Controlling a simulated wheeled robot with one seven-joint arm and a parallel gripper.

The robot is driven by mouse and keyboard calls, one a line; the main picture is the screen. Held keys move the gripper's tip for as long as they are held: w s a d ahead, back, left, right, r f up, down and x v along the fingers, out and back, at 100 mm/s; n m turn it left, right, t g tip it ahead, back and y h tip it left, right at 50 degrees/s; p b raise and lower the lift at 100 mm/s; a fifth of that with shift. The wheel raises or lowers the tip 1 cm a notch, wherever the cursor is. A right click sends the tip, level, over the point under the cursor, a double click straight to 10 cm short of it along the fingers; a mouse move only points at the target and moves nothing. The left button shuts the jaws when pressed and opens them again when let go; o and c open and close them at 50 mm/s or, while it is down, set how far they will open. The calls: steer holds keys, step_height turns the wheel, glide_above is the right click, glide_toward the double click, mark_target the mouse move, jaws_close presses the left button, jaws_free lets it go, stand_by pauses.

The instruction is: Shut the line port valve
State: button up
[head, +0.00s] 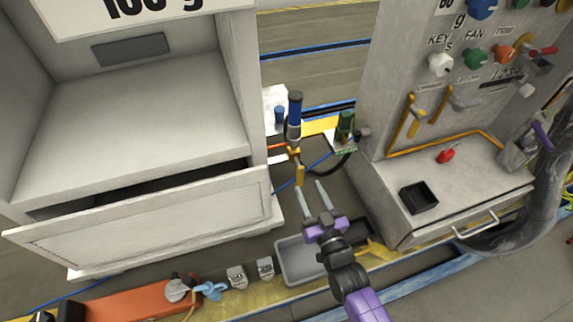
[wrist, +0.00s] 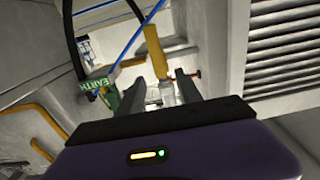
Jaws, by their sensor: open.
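A yellow valve lever (head: 300,172) hangs down from an orange-and-brass fitting below a blue cylinder (head: 295,108), at the middle of the head view. I take it for the line port valve. The yellow lever (wrist: 154,50) shows upright ahead of my fingers in the wrist view, with a pale metal part under it. My gripper (head: 311,189) is open, its two fingers pointing at the lever from below. In the wrist view my gripper (wrist: 162,86) has its fingers on either side of the metal part. I cannot tell whether they touch it.
A white cabinet with an open drawer (head: 150,215) stands left. A grey bench with a black tray (head: 418,197) and a red item (head: 446,155) stands right. A grey bin (head: 298,260) lies below my arm. A green EARTH part (wrist: 100,90) and cables are near the lever.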

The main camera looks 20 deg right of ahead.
mark_target(301, 177)
steer(key=shift+w+f, duration=0.3)
steer(key=shift+w, duration=0.95)
steer(key=shift+w+f, duration=0.3)
steer(key=shift+w, duration=1)
steer(key=shift+w+f, duration=0.3)
steer(key=shift+w, duration=0.95)
steer(key=shift+c, duration=0.4)
jaws_close()
